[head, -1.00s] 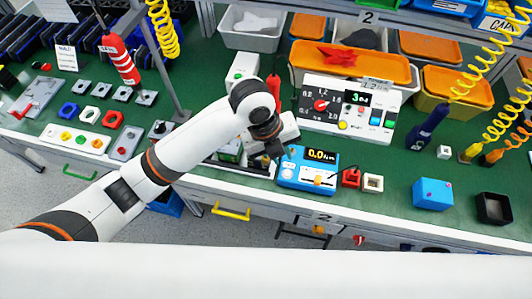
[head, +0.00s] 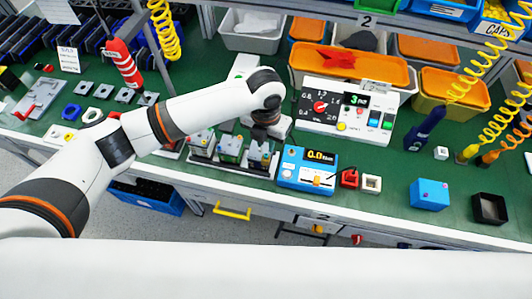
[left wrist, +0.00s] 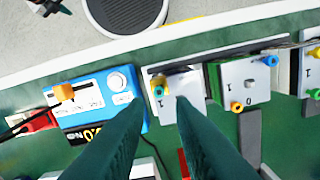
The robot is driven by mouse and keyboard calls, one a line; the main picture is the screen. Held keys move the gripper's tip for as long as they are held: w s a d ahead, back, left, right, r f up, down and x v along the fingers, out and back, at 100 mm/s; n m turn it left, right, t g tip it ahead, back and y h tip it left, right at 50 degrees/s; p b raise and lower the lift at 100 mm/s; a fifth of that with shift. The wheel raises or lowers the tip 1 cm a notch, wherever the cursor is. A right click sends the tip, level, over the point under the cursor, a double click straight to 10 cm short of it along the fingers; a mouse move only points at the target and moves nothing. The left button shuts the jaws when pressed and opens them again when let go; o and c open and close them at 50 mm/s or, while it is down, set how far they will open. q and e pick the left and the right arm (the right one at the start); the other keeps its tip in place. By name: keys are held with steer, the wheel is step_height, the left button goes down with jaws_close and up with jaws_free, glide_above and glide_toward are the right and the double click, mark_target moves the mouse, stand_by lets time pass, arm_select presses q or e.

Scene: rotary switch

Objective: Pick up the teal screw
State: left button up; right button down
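A small teal screw (left wrist: 158,90) shows in the left wrist view on the white face of the leftmost rotary switch (left wrist: 188,92), beside a yellow screw (left wrist: 159,80). My left gripper (left wrist: 158,102) is open, its two dark teal fingers pointing toward this switch with nothing between them. The teal screw lies in the gap between the fingertips in that view; I see no contact. In the head view the switch group (head: 231,152) stands below my left wrist, and the screw is too small to make out. My right gripper is not in view.
A blue meter (head: 307,168) stands right beside the switches. A second switch (left wrist: 240,85) with blue and yellow screws is on the other side. A white control panel (head: 350,112) is behind. The bench's front edge is close to the switches.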

mark_target(266, 155)
arm_select(q)
steer(key=f+p, duration=0.1)
steer(key=f, duration=0.3)
steer(key=shift+s+f+p, duration=0.2)
steer(key=shift+f+p, duration=0.05)
steer(key=shift+p, duration=0.1)
steer(key=shift+f, duration=0.3)
steer(key=shift+c, duration=0.5)
jaws_close()
